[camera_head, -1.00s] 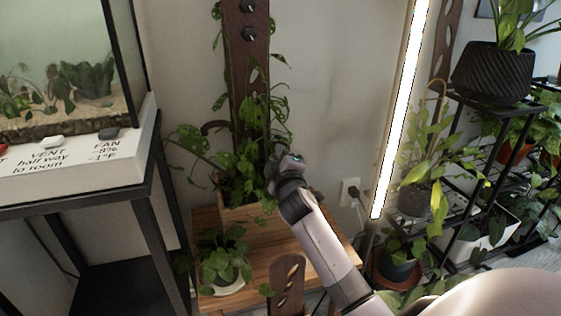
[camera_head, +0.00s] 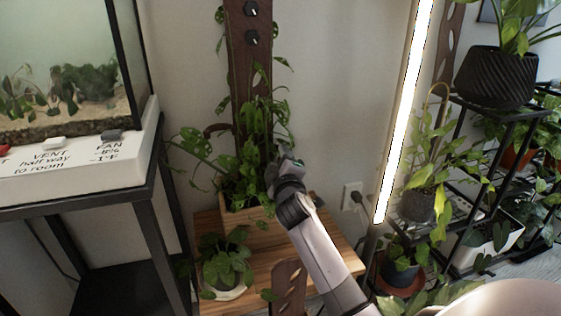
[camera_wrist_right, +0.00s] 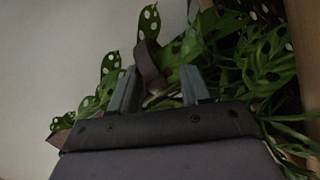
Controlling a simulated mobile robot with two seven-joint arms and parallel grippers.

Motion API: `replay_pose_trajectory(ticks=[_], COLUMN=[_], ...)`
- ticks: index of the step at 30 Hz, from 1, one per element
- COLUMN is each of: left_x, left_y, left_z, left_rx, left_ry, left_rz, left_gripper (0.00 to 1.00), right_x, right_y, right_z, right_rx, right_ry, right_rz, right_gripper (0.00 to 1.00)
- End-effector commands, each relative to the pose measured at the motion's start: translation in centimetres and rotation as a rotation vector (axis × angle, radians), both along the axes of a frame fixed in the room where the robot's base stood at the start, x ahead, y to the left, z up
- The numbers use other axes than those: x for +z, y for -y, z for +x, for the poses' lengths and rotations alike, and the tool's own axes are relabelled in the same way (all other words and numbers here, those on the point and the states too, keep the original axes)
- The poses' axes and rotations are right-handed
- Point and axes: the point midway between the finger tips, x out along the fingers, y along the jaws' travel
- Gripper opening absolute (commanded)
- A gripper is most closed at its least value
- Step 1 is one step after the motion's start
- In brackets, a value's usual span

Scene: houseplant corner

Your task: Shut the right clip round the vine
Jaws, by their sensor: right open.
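The dark brown plank (camera_head: 250,90) stands upright in the wooden planter, with the green, hole-leaved vine (camera_head: 246,180) climbing it. A brown curved clip (camera_head: 214,128) sticks out at the plank's left side. My right gripper (camera_head: 283,158) is at the plank's right side, among the leaves, and hides the right clip in the head view. In the right wrist view my gripper (camera_wrist_right: 157,75) is open, its two grey fingers apart. A brown curved strip (camera_wrist_right: 150,64), apparently the right clip, stands between and beyond the fingers. Whether it encloses a stem I cannot tell. My left gripper is out of view.
The planter (camera_head: 255,222) stands on a wooden stool (camera_head: 335,252), with a small potted plant (camera_head: 226,258) in front. A tank stand (camera_head: 80,165) is at the left. A lit tube (camera_head: 403,110) and a black plant rack (camera_head: 470,190) are at the right.

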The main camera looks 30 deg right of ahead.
Motion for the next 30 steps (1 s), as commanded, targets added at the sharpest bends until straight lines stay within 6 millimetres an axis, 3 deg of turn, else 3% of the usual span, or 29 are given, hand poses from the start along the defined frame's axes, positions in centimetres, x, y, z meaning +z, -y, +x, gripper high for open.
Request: replay_pose_trajectory(ticks=[5,18,30], left_x=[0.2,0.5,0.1], left_y=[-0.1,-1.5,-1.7], left_z=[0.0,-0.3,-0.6], left_rx=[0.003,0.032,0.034], left_ry=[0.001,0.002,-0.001], left_rz=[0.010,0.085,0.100], left_gripper=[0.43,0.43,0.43], right_x=[0.1,0.1,0.0], right_y=[-0.3,-2.7,-3.1], right_z=[-0.7,-5.7,-6.5], right_rx=[0.001,0.001,0.000], right_ry=[0.000,-0.001,0.000], right_rz=[-0.001,0.002,0.000], right_gripper=[0.47,0.47,0.47])
